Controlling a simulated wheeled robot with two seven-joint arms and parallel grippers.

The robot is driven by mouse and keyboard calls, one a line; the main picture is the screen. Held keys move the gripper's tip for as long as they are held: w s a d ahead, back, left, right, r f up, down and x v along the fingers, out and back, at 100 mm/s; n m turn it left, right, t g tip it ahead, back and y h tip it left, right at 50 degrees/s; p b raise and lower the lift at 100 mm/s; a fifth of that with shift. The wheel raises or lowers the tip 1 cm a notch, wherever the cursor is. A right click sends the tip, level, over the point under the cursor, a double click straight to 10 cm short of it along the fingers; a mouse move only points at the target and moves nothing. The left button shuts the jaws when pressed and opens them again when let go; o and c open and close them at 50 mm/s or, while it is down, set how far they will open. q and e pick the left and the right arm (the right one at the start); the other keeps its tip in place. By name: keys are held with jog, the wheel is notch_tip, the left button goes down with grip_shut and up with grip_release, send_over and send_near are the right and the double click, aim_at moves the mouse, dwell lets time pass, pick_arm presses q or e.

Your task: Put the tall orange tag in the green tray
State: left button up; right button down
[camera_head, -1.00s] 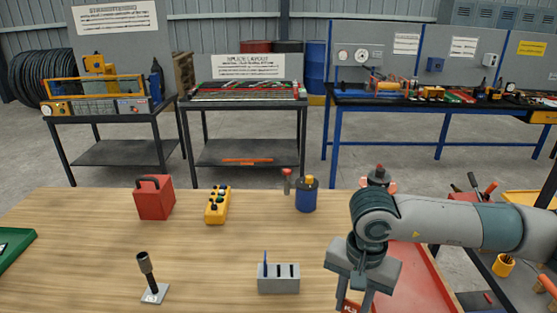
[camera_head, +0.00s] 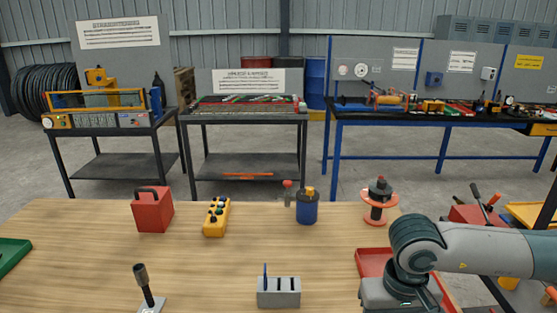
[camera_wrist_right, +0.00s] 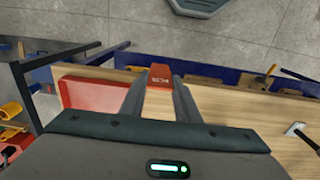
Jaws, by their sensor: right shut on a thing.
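An orange-red tag (camera_wrist_right: 160,75) with dark lettering is held between the fingertips of my right gripper (camera_wrist_right: 159,95) in the right wrist view. The gripper is shut on it. In the head view my right gripper's fingertips and the tag are below the lower edge of the picture; only the wrist shows, over the red tray (camera_head: 372,262). The green tray (camera_head: 12,254) is at the left edge of the table, mostly cut off by the picture. My left gripper is not in view.
On the table stand a red box with a handle (camera_head: 153,212), a yellow control box (camera_head: 216,217), a blue canister (camera_head: 307,210), a reddish spool (camera_head: 377,205), a grey slotted block (camera_head: 279,292) and a black-handled tool on a plate (camera_head: 145,287). The table's middle is clear.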

jog(key=s+f, duration=0.4)
jog(key=f, duration=1.1)
